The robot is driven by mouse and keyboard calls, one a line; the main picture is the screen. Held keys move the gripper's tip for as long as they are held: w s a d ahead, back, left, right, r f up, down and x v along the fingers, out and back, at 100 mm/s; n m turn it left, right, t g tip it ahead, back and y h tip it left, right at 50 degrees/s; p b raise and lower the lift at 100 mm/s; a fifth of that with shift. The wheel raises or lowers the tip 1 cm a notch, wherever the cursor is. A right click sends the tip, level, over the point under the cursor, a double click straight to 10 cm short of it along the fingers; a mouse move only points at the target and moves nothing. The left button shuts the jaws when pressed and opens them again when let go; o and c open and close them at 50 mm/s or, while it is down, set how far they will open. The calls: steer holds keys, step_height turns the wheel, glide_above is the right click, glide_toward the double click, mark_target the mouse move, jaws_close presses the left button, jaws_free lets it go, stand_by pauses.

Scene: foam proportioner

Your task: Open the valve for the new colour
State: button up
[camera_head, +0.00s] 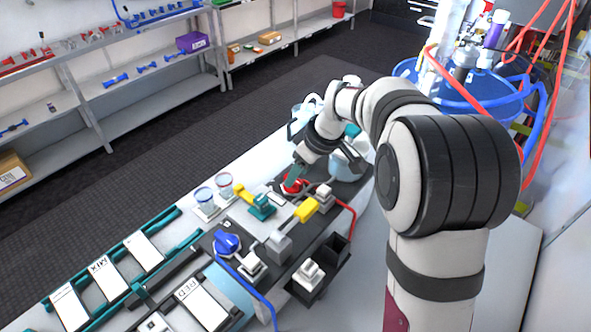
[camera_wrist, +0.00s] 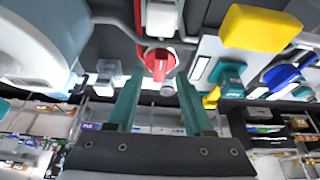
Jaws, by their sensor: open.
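A red round knob or valve (camera_head: 292,187) sits on the dark panel of the bench unit, with a red hose near it. My gripper (camera_head: 297,172) is right over it, pointing down. In the wrist view the red valve (camera_wrist: 158,64) shows between and just beyond the tips of my two teal fingers (camera_wrist: 158,78). The fingers are apart with nothing held; contact with the red valve cannot be told. A blue valve (camera_head: 228,243) with a blue hose is on the near left of the panel; it also shows in the wrist view (camera_wrist: 280,76).
Yellow handles stand between the valves, one on a grey block (camera_head: 307,209) and one by a teal fitting (camera_head: 262,206). Two clear cups (camera_head: 205,196) are to the left. A white pot (camera_head: 347,163) is close to the right of my gripper.

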steer(key=shift+x, duration=1.1)
steer(key=shift+c, duration=0.4)
jaws_close()
